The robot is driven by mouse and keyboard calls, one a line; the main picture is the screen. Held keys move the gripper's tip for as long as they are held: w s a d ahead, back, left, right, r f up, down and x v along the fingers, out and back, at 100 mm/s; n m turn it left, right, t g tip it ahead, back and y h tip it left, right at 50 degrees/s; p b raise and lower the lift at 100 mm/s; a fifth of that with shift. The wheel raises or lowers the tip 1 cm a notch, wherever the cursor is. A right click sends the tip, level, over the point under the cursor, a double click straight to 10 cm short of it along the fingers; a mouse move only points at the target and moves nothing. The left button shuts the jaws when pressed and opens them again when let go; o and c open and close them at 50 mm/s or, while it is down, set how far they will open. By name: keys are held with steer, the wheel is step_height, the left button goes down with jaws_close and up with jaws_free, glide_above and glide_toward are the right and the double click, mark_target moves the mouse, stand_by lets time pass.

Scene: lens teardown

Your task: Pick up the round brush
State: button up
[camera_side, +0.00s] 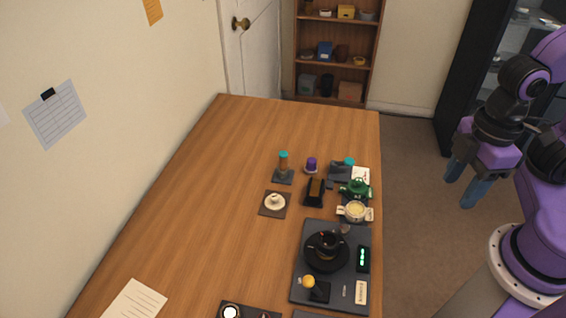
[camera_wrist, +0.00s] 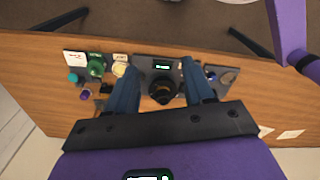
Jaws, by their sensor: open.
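I cannot tell for sure which small thing is the round brush. Candidates in the side view are a purple-topped piece with a pale base (camera_side: 311,164), a teal-capped brown upright piece (camera_side: 283,163) on a dark stand, and a cream round piece (camera_side: 275,202) on a brown mat. The purple piece also shows at left in the wrist view (camera_wrist: 85,94). My gripper (camera_side: 465,182) is open and empty, in the air right of the table and apart from all these things. In the wrist view its two blue fingers (camera_wrist: 159,68) stand wide apart above the table.
A dark tray (camera_side: 299,292) holds a black round lens part (camera_side: 328,246) and small parts. A green piece (camera_side: 355,188), a pale two-handled round piece (camera_side: 354,211) and a black stand (camera_side: 315,191) crowd the right edge. The table's left (camera_side: 200,220) is mostly clear.

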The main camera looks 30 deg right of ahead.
steer(key=m, duration=3.1)
glide_above(283, 154)
step_height(283, 154, down, 2)
steer(key=f, duration=1.1)
steer(key=shift+w+d+f, duration=0.1)
steer(key=shift+d+f, duration=0.2)
steer(key=shift+f, duration=0.05)
steer(key=shift+a+f, duration=0.15)
steer(key=shift+f, duration=1.25)
steer(key=shift+a+f, duration=0.1)
steer(key=shift+f, duration=1.3)
steer(key=shift+c, duration=0.3)
